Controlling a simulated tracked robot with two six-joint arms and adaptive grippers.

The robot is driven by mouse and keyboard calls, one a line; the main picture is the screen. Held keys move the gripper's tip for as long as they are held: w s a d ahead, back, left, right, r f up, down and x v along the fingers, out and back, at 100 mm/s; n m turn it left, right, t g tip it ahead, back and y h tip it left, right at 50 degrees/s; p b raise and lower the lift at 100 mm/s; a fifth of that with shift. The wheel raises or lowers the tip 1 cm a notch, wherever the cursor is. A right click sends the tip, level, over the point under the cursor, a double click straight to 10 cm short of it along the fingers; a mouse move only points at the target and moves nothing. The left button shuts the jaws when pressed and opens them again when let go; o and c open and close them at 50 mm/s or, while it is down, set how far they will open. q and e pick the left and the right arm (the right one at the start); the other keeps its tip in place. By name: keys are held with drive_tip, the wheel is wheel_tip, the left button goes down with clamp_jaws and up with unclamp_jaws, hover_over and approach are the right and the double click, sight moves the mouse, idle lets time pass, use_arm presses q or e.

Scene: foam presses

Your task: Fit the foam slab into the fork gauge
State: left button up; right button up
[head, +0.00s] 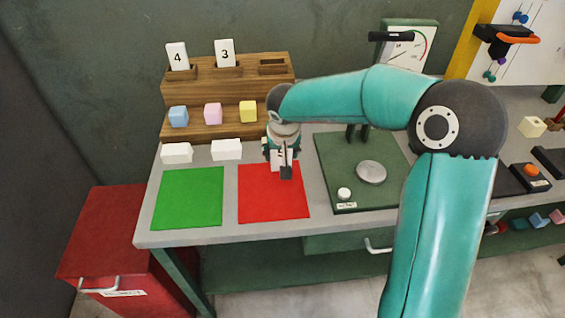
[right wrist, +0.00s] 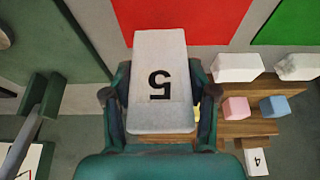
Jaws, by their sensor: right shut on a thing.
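My right gripper (head: 284,160) is above the back part of the red square, pointing down. It is shut on a white slab marked 5, which shows best in the right wrist view (right wrist: 160,60) between the two fingers. In the head view the gripper hides most of the slab, and I cannot tell whether it touches the red square. I cannot clearly identify a fork gauge. A black bracket with an orange strip (head: 517,39) is on the white board at the upper right. My left gripper is not in view.
A wooden stand (head: 215,69) holds cards marked 4 and 3, beside an empty slot. Blue, pink and yellow cubes sit on its step. Two white blocks (head: 227,149) lie before it. The green square (head: 187,198) is clear. A green press (head: 357,197) stands right of the red square (head: 262,203).

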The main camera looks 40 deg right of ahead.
drive_tip(key=shift+f, duration=2.05)
drive_tip(key=shift+f, duration=0.1)
drive_tip(key=o, duration=0.9)
